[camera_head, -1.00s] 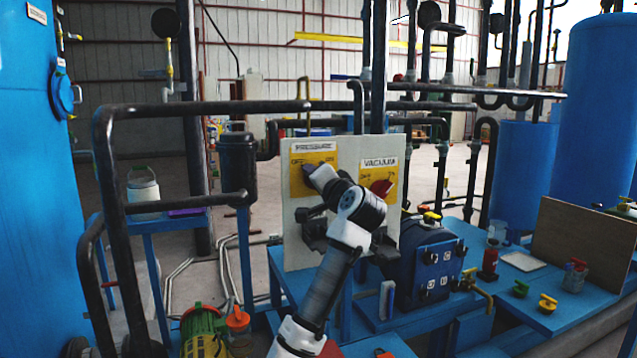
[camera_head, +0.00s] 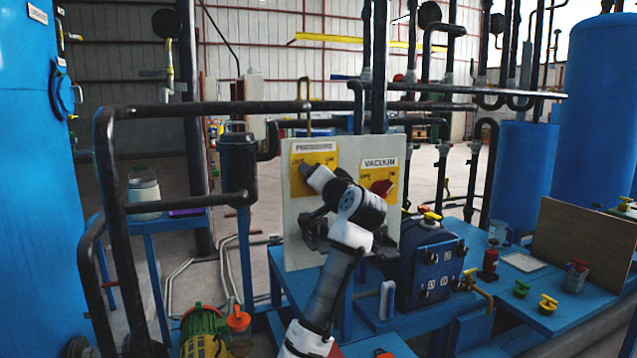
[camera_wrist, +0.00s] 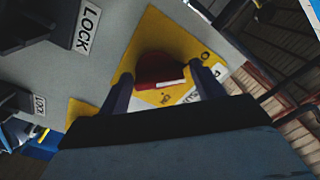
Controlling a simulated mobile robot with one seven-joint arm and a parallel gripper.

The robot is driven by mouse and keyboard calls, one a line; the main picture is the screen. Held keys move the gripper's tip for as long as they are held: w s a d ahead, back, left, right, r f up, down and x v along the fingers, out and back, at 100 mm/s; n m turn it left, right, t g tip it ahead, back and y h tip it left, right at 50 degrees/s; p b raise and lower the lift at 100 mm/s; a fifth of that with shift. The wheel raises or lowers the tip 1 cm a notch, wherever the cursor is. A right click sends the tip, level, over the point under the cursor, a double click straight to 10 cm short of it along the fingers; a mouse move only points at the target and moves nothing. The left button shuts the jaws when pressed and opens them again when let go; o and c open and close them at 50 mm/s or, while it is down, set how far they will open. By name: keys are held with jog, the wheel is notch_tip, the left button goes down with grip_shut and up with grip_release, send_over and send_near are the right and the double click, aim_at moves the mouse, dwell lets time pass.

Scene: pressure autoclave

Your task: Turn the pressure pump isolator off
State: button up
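The pressure isolator's yellow plate (camera_head: 325,158) is on the upper left of a pale upright panel (camera_head: 300,215). My gripper (camera_head: 309,171) is in front of this plate and hides its knob in the head view. In the wrist view a dark red knob (camera_wrist: 160,70) sits on a yellow plate (camera_wrist: 155,35), between the two dark fingers of my gripper (camera_wrist: 163,78). The fingers are apart, one on each side of the knob; I cannot tell whether they touch it. The vacuum isolator's red knob (camera_head: 382,187) is to the right on its own yellow plate.
Black fittings (camera_wrist: 40,22) with LOCK labels are on the panel in the wrist view. A blue box-like unit (camera_head: 438,270) stands right of the panel. Dark pipes (camera_head: 105,190) run at the left. A blue bench (camera_head: 500,290) with small valves is at the right.

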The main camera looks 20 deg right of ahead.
jog(key=shift+o, duration=0.6)
jog(key=s+b, duration=0.2)
jog(key=s, duration=1.1)
jog(key=shift+s+d, duration=0.3)
jog(key=shift+s, duration=0.1)
